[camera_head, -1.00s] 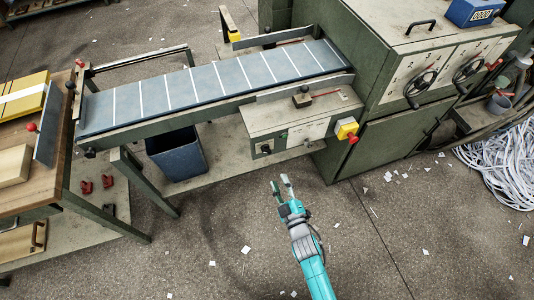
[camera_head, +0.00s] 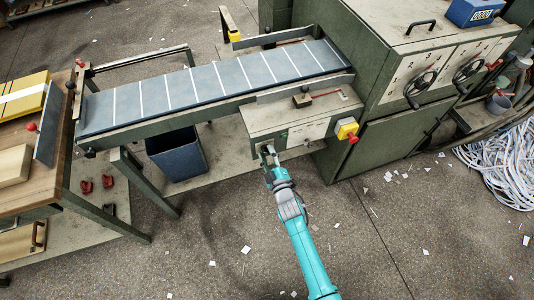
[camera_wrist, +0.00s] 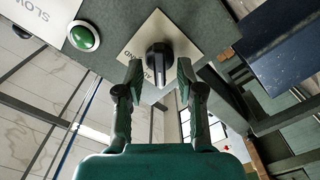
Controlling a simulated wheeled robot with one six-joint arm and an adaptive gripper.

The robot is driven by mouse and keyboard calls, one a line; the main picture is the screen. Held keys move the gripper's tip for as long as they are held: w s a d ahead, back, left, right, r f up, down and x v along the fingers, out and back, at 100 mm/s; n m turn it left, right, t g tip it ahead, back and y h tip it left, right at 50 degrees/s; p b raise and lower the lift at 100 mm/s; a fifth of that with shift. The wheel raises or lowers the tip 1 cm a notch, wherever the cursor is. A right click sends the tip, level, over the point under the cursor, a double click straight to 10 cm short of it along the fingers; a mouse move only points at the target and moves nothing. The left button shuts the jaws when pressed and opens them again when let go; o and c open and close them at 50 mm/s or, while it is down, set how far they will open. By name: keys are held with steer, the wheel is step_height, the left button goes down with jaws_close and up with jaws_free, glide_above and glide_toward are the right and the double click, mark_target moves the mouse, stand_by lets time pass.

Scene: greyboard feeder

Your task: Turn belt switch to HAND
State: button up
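The belt switch (camera_wrist: 159,57) is a black rotary knob on a pale square plate (camera_wrist: 188,34) in the wrist view. The plate's lettering is partly hidden; "ND" shows on one side of the knob and an "A" on another. My gripper (camera_wrist: 158,72) is open, its two fingers on either side of the knob's near end with gaps visible; I cannot tell whether either touches it. In the head view my gripper (camera_head: 268,152) is at the left part of the control box (camera_head: 290,118) front and hides the switch.
A green button (camera_wrist: 84,37) and a "SLOW" label (camera_wrist: 40,15) sit left of the switch. In the head view a yellow box with a red knob (camera_head: 347,129) is to the right. The conveyor belt (camera_head: 210,90) is above, and a blue bin (camera_head: 177,153) stands to the left.

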steer(key=shift+w+a, duration=0.1)
steer(key=shift+w, duration=0.15)
steer(key=shift+r, duration=0.1)
jaws_close()
